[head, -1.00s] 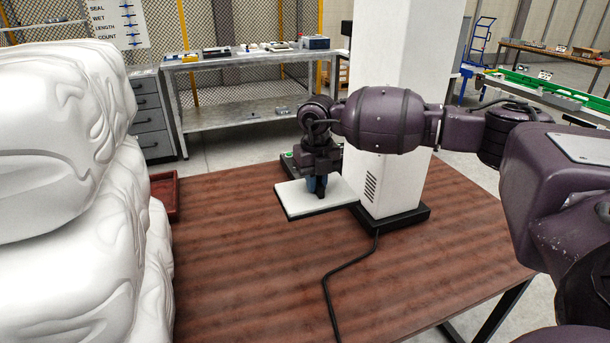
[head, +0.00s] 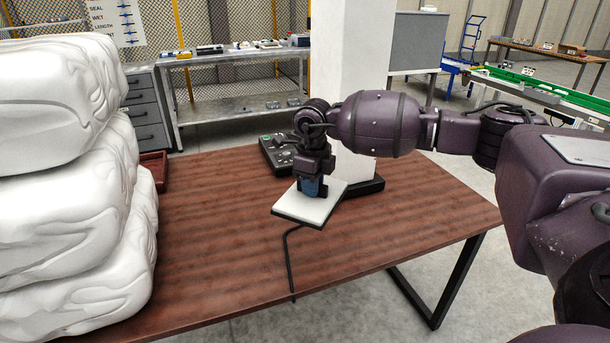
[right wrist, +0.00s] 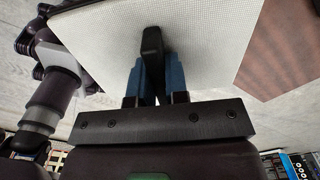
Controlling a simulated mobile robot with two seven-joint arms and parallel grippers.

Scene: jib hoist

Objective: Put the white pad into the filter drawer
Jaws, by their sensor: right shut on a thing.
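The white pad (head: 309,207) is a flat square with a dark edge, in front of the white column (head: 347,100) in the head view. My right gripper (head: 312,188) is shut on the pad's dark upright tab (right wrist: 152,50), its blue fingers on either side. The pad looks tilted and raised off the table; the gap beneath it is not clear. It fills the top of the right wrist view (right wrist: 205,45). I cannot make out the filter drawer. The pad and my arm hide part of the column. My left gripper does not show.
The brown table (head: 230,240) has clear room left of and in front of the pad. A dark control box (head: 277,154) stands behind my gripper. White stacked sacks (head: 65,190) and a red tray (head: 154,168) are at the left.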

